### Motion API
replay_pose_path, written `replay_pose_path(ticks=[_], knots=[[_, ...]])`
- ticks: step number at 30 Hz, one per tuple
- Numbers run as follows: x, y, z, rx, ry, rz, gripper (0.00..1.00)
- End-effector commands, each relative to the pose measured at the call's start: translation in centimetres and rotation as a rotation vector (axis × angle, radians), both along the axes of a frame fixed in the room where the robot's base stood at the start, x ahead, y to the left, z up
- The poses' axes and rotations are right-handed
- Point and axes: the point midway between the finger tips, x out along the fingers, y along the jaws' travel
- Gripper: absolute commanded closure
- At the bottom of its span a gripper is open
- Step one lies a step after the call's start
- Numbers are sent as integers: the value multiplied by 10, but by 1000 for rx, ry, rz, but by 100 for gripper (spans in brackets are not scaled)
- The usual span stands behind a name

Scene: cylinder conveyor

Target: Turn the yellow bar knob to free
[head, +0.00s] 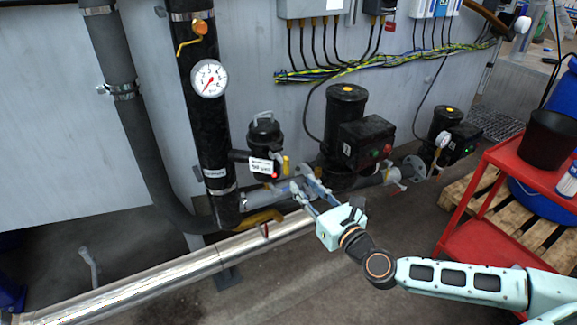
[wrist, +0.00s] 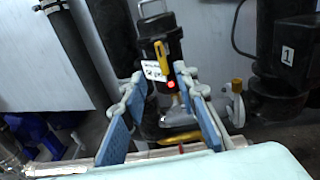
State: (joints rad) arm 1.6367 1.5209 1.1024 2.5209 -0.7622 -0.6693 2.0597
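The yellow bar knob (head: 286,165) is on the right side of a black cylindrical unit (head: 264,134) with a white label. In the wrist view the yellow bar (wrist: 161,60) stands nearly upright, slightly tilted, on the front of that unit, above a red spot. My gripper (head: 303,180) is open, with its fingers pointing toward the unit. In the wrist view my gripper (wrist: 156,84) has its two blue-padded fingers wide apart, with the bar framed between them and farther off. Nothing is held. The fingers do not appear to touch the bar.
A silver horizontal pipe (head: 170,278) runs below, with a yellow lever (head: 262,217) near it. A black pump (head: 346,110) stands right of the unit, and a thick black pipe with a gauge (head: 209,78) left. A red cart (head: 490,190) stands at the right.

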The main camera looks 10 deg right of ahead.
Motion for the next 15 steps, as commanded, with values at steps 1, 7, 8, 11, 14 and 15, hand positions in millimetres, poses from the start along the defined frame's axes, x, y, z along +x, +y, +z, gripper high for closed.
replay_pose_path(ticks=[1, 7, 8, 11, 14, 15], knots=[[1, -2, 3, 12, -5, -7, 72], [15, 3, 4, 15, -6, -5, 72], [18, 4, 4, 14, -5, -5, 72], [32, 9, 4, 12, -5, -4, 72], [46, 13, 4, 11, -6, -4, 72], [52, 16, 4, 11, -6, -3, 72]])
